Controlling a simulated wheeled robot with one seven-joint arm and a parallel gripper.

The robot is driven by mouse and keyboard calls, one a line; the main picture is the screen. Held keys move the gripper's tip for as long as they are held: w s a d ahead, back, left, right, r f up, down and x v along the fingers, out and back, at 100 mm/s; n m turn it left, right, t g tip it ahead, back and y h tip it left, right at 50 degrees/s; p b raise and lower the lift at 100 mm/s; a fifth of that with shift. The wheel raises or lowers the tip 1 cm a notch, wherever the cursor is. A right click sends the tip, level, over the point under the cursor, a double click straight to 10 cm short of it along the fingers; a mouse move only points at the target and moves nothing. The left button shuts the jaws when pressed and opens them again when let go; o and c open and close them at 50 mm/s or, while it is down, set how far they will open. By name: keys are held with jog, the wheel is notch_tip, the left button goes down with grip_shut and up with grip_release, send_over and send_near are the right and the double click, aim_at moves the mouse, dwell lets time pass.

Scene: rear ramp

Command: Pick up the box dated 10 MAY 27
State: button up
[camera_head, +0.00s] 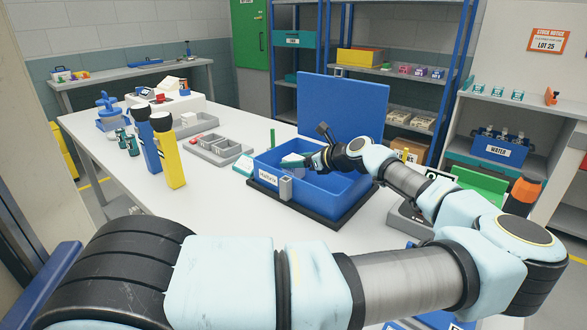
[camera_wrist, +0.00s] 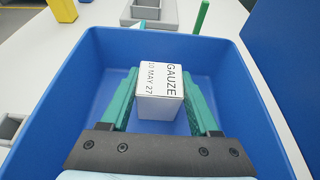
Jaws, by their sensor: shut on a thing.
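A white box (camera_wrist: 161,92) printed "GAUZE" and "10 MAY 27" is between the teal fingers of my gripper (camera_wrist: 160,80) in the wrist view. The gripper is shut on its two sides, and the lettering faces up. Both are over the inside of a blue bin (camera_wrist: 62,100), whose floor around the box looks bare. In the head view my gripper (camera_head: 308,161) reaches into the blue bin (camera_head: 318,197) from the right, and the white box (camera_head: 291,160) shows at its tip. I cannot tell whether the box touches the bin floor.
The bin's blue lid (camera_head: 343,103) stands upright behind it. A grey divided tray (camera_head: 219,149), a yellow bottle-like object (camera_head: 169,157) and a blue one (camera_head: 148,145) stand to the left. The white table (camera_head: 215,200) is clear in front of them.

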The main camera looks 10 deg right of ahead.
jog(key=shift+c, duration=0.6)
jog(key=shift+r, duration=0.15)
